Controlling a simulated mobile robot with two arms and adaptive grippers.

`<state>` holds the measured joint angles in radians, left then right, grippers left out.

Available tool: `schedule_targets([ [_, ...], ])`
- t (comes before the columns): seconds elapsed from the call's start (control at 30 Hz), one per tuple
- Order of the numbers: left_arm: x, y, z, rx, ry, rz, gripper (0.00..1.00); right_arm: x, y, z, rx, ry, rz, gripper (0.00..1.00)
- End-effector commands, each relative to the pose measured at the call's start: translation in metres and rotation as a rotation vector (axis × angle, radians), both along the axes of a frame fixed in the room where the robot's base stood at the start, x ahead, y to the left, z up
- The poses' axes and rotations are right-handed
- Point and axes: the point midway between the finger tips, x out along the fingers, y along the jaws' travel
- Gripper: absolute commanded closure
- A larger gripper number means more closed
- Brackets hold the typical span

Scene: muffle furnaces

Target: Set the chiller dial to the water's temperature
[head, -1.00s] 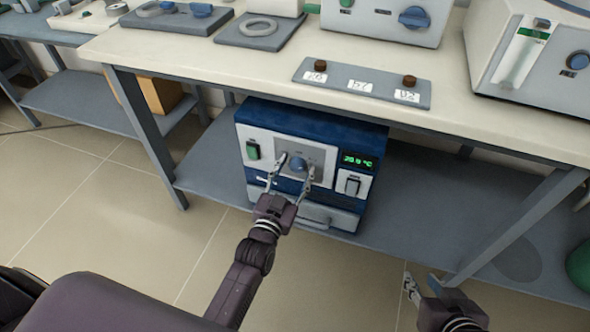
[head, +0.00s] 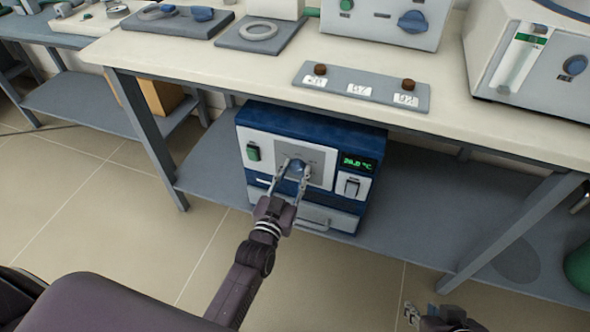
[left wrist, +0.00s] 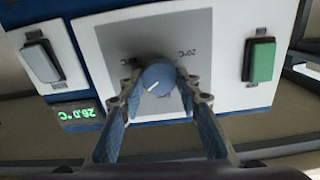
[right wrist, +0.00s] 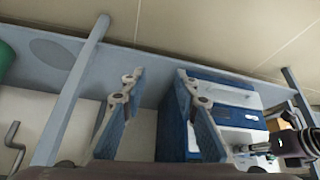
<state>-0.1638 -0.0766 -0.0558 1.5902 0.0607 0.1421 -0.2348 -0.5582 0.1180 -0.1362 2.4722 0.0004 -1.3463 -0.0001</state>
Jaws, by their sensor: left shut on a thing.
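The chiller (head: 310,122), a blue and white box, stands on the shelf under the bench. Its blue round dial (head: 299,166) is on the grey front panel. In the left wrist view the dial (left wrist: 158,77) shows a white pointer line and sits between my fingers. My left gripper (head: 296,170) is shut on the dial, one finger on each side.
A green switch (head: 253,151) and a grey rocker switch (head: 351,187) flank the dial. On the bench above are a grey plate (head: 340,88) with numbered labels and brown knobs, and white instruments (head: 535,60). A bench leg (head: 510,235) stands right of the chiller.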

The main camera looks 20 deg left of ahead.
Motion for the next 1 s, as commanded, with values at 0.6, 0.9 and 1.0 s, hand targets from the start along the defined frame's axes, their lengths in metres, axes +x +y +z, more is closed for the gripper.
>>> schedule_targets([
  [0.6, 0.0, 0.002, 0.001, -0.504, 0.02, -0.001, 0.93, -0.061, -0.018, 0.006, -0.05, 0.244, -0.02, 0.72],
  [0.9, 0.0, 0.003, -0.001, -0.745, 0.028, 0.0, 0.93, -0.052, -0.016, -0.025, -0.051, 0.259, -0.018, 0.72],
  [1.0, 0.0, 0.003, -0.001, -0.808, 0.03, 0.0, 0.93, -0.051, -0.016, -0.03, -0.05, 0.261, -0.017, 0.72],
])
